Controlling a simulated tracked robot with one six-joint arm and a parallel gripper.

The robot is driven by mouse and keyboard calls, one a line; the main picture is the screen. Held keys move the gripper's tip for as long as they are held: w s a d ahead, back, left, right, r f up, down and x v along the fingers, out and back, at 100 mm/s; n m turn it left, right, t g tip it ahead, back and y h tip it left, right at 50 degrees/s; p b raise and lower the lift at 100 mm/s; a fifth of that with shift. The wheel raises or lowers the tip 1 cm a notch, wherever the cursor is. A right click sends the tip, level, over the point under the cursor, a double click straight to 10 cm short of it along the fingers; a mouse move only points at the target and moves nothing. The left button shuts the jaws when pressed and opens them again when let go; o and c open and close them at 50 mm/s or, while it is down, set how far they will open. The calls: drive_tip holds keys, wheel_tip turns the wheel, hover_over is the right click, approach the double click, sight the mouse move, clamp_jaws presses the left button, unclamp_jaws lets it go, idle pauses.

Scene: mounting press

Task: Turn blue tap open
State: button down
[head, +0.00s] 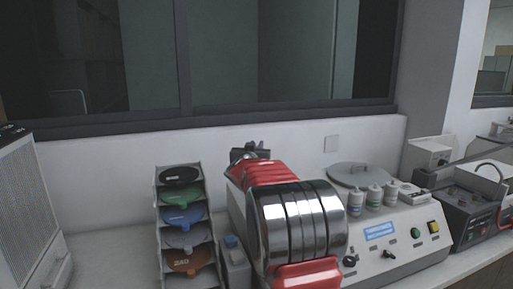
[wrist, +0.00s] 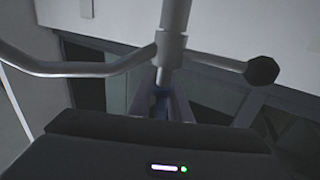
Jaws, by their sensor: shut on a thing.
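In the wrist view my gripper (wrist: 161,92) points up the picture from its dark body, with its two fingers close together. A dark blue piece, which looks like the blue tap (wrist: 160,106), shows between the fingers, and the gripper is shut on it. Most of the tap is hidden by the fingers and the gripper body, so its turn angle cannot be told. A grey metal pipe (wrist: 174,18) rises just beyond the fingers. In the head view my red and chrome arm covers the middle, and the fingers and the tap cannot be made out.
A curved metal tube (wrist: 70,68) runs left of the fingers, and a rod with a black knob (wrist: 262,70) sticks out right, both close by. In the head view a rack of coloured discs (head: 184,217) stands left of my arm, and a control box (head: 395,250) stands right.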

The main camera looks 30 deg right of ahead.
drive_tip(key=shift+w+a+n+t+y, duration=0.15)
drive_tip(key=shift+a+n+t+y, duration=0.15)
drive_tip(key=shift+n+t+y, duration=0.6)
drive_tip(key=shift+w+a+n+t+y, duration=0.2)
drive_tip(key=shift+n+t+y, duration=0.25)
drive_tip(key=shift+n+y, duration=0.85)
drive_tip(key=shift+w+a+n+t+y, duration=0.1)
drive_tip(key=shift+a+n+t+y, duration=0.4)
drive_tip(key=shift+y, duration=1.1)
drive_tip(key=shift+d, duration=0.15)
drive_tip(key=c, duration=1.9)
unclamp_jaws()
drive_tip(key=shift+o, duration=0.2)
drive_tip(key=shift+s, duration=0.1)
drive_tip(key=v, duration=1.3)
drive_tip(key=shift+s+f, duration=0.3)
